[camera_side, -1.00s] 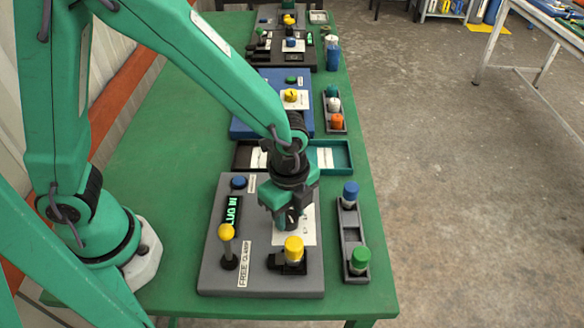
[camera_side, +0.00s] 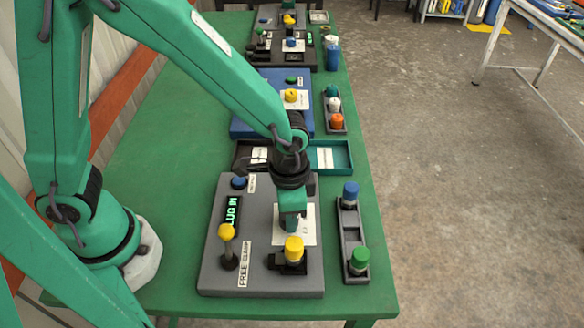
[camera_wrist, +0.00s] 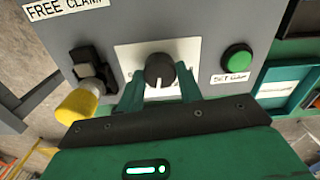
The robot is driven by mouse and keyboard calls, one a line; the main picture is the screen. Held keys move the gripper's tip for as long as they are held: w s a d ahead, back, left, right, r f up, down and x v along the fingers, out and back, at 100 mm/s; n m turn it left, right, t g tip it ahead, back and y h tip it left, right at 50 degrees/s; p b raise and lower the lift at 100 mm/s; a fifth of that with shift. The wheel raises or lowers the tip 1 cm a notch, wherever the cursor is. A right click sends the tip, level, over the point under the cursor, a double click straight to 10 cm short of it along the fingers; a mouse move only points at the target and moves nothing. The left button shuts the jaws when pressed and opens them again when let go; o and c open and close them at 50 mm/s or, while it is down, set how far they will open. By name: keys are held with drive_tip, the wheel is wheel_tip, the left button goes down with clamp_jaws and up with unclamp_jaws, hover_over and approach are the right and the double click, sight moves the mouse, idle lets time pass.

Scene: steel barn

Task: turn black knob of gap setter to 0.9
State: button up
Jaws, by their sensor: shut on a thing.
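The black knob (camera_wrist: 160,70) stands on a white scale plate (camera_wrist: 126,56) in the wrist view. Its light pointer mark faces the bottom of that picture, toward my palm. My gripper (camera_wrist: 160,88) is shut on the knob, one green finger at each side. In the side view my gripper (camera_side: 291,222) points down over the white plate (camera_side: 309,232) on the grey gap setter panel (camera_side: 215,270) and hides the knob. The scale numbers are covered or too small to read.
A yellow-capped plug (camera_side: 293,249) stands close in front of my gripper. A yellow-balled lever (camera_side: 227,233) is at left, near a lit display (camera_side: 232,214). A grey tray (camera_side: 352,240) holds blue- and green-capped pieces at right. A green button (camera_wrist: 237,57) shows beside the knob.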

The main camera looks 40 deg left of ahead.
drive_tip(key=n, duration=0.4)
drive_tip(key=shift+n, duration=0.3)
drive_tip(key=n, duration=0.4)
drive_tip(key=shift+n, duration=0.3)
drive_tip(key=n, duration=0.4)
drive_tip(key=shift+a+n, duration=0.1)
drive_tip(key=shift+n, duration=0.2)
drive_tip(key=n, duration=0.3)
drive_tip(key=shift+n, duration=0.4)
drive_tip(key=o, duration=1)
